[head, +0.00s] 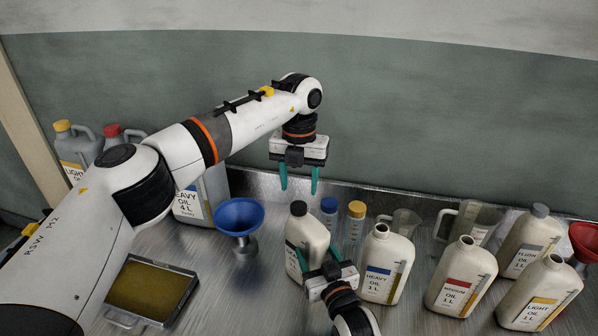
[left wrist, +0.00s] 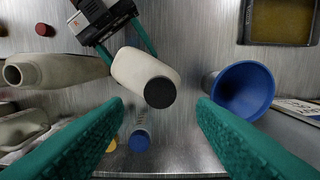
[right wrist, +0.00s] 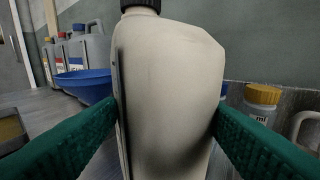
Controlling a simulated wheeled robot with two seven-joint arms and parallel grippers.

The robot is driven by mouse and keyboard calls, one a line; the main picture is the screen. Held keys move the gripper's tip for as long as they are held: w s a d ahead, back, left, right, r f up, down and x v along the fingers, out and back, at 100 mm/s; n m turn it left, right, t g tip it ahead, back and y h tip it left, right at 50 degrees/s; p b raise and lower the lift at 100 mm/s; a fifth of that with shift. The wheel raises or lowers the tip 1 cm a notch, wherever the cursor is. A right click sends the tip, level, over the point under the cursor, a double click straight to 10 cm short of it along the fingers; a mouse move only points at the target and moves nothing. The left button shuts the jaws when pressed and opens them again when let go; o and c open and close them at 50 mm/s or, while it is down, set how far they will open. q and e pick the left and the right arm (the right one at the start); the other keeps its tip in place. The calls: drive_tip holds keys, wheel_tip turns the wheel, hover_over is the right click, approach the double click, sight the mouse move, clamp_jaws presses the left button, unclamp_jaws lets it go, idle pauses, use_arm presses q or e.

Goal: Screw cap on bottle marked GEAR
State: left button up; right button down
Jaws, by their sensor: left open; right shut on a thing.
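A cream bottle (head: 306,238) stands upright with a black cap (head: 298,208) on its neck. Its label is mostly hidden, so I cannot read GEAR on it. My right gripper (head: 317,256) is shut on this bottle's body; in the right wrist view its fingers press the bottle (right wrist: 168,85) from both sides. My left gripper (head: 299,189) is open and empty, pointing down above the black cap. In the left wrist view the cap (left wrist: 160,92) lies between the open fingers, apart from both. How tightly the cap sits cannot be told.
Uncapped heavy (head: 387,258), medium (head: 463,272) and light oil (head: 546,290) bottles stand to the right. Small vials with blue (head: 329,204) and yellow (head: 356,209) caps stand close behind. A blue funnel (head: 240,217) and a filter tray (head: 150,290) are left. A loose red cap (left wrist: 44,29) lies on the bench.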

sight(299, 205)
use_arm(q)
wheel_tip(299, 205, down, 6)
drive_tip(key=shift+r, duration=0.1)
idle(0.4)
drive_tip(key=c, duration=1)
drive_tip(key=o, duration=1.1)
drive_tip(key=shift+o, duration=0.2)
drive_tip(key=shift+r, duration=0.1)
